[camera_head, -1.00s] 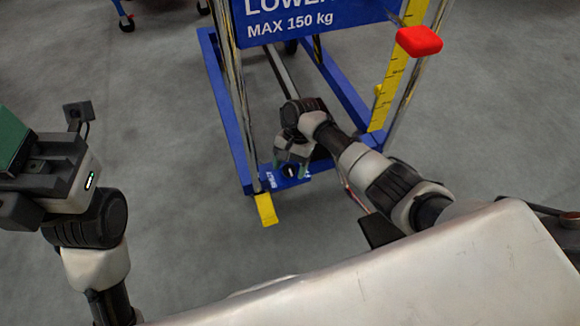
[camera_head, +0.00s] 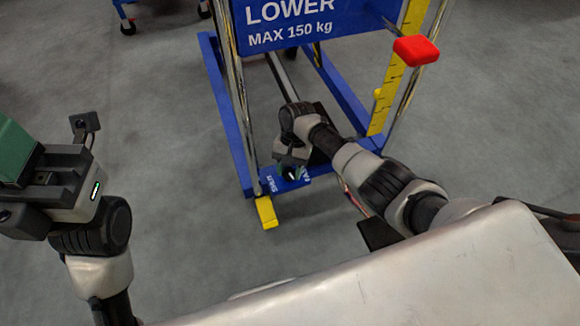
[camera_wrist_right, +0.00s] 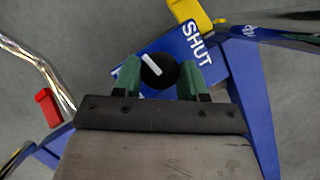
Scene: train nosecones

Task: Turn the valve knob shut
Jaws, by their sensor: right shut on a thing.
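The valve knob (camera_wrist_right: 158,70) is round and black with a white pointer line. In the right wrist view it sits between the two green fingers of my right gripper (camera_wrist_right: 160,80), which is shut on it. The pointer slants to the upper left, and the SHUT label (camera_wrist_right: 198,45) is at the upper right, so the two do not line up. A second label at the lower left is mostly hidden by a finger. In the head view my right gripper (camera_head: 291,168) reaches down to the blue base bar, partly covering the knob. My left gripper (camera_head: 15,150) is raised at the left edge, its opening unclear.
The blue lift frame (camera_head: 228,115) has a sign (camera_head: 290,22), chrome posts and a yellow scale (camera_head: 388,95). A red block (camera_head: 416,50) juts out at upper right. A yellow foot (camera_head: 266,212) stands near the knob. Grey floor is clear around the frame.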

